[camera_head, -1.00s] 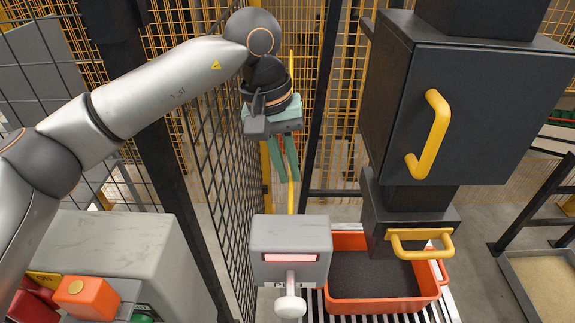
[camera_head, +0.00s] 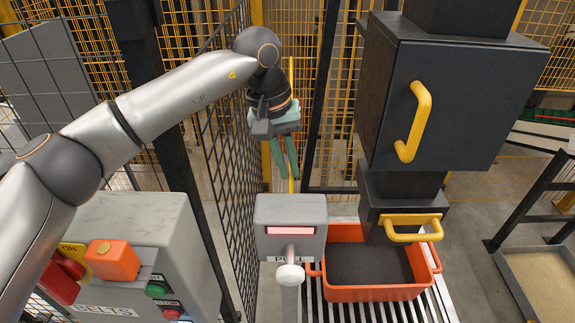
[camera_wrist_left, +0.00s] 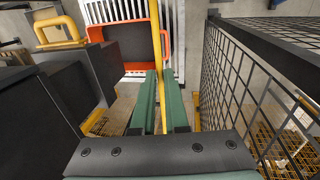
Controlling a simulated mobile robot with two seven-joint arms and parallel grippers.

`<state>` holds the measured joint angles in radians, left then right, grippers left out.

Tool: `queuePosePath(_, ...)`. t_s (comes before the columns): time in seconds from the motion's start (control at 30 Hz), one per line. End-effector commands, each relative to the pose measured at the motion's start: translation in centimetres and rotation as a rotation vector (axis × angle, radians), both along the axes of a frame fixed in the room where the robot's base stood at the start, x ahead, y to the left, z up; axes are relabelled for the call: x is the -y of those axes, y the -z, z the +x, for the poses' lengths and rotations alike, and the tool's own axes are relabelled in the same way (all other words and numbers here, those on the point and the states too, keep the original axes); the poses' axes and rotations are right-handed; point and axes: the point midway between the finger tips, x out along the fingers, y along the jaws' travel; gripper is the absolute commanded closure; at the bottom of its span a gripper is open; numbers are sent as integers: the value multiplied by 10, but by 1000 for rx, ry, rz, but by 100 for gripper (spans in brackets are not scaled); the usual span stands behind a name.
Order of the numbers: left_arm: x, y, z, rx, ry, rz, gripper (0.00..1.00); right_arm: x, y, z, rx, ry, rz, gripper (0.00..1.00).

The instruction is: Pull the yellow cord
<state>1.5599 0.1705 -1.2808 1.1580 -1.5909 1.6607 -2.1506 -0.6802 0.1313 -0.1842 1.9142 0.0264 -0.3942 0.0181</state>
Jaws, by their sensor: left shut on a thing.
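The yellow cord (camera_head: 291,72) hangs vertically beside the mesh fence. It shows above my left gripper and a little below it. My left gripper (camera_head: 286,172), with green fingers, points down and is shut on the cord. In the left wrist view the cord (camera_wrist_left: 157,35) runs down between the two green fingers (camera_wrist_left: 157,98). The fingers hide part of it. My right gripper is not in view.
A black mesh fence (camera_head: 225,160) stands close left of the gripper. A grey push box (camera_head: 291,214) is just below it. A black machine with yellow handles (camera_head: 413,120) stands right, above an orange bin (camera_head: 376,293) on rollers. A button panel (camera_head: 135,235) is at lower left.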

Motion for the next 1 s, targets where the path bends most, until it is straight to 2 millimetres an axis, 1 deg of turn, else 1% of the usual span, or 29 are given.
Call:
queuePosePath(0.1, 0, 5, 1, -6, 4, 4, 100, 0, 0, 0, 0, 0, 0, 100)
queuePosePath(0.37, 0, 5, 0, -10, 6, 6, 100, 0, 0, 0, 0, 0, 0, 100)
queuePosePath(0.4, 0, 6, 0, -10, 5, 6, 85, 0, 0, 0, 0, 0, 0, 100)
queuePosePath(0.63, 0, 4, 0, -7, 4, 5, 59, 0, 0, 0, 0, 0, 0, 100)
queuePosePath(0.67, 0, 4, 1, -7, 4, 5, 58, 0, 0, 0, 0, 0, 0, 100)
queuePosePath(0.87, 0, 3, 1, -5, 3, 4, 58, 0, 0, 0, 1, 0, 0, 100)
queuePosePath(1.0, -1, -3, 1, -4, 3, 3, 58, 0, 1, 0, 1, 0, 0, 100)
